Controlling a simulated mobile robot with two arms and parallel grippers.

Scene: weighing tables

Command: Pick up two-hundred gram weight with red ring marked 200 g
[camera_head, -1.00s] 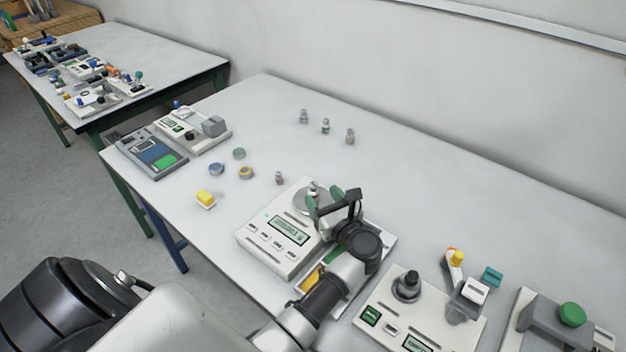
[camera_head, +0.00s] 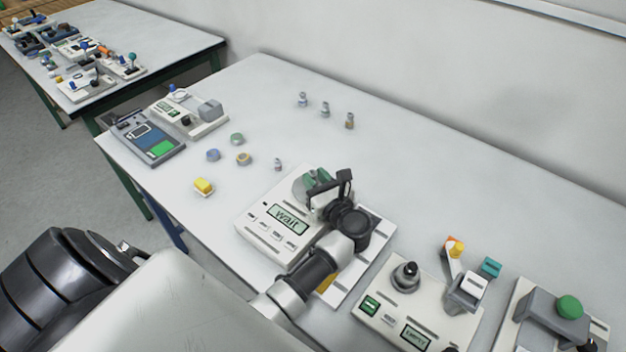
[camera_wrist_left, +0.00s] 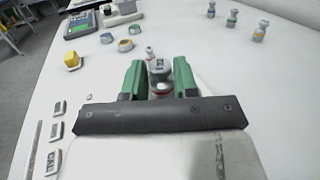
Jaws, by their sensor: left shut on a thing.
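The weight (camera_wrist_left: 161,87) is a grey metal piece with a knob on top and a red ring low on its body. In the left wrist view it stands between the two green finger pads of my left gripper (camera_wrist_left: 160,80), which is shut on it. In the head view my left gripper (camera_head: 318,180) is over the round pan of the white balance (camera_head: 262,238), and the pads hide most of the weight. The balance display (camera_head: 288,218) reads "wait". I cannot tell whether the weight touches the pan. My right gripper is not in view.
Several small weights (camera_head: 325,110) stand toward the wall. A panel with a black knob (camera_head: 405,276) is at right.

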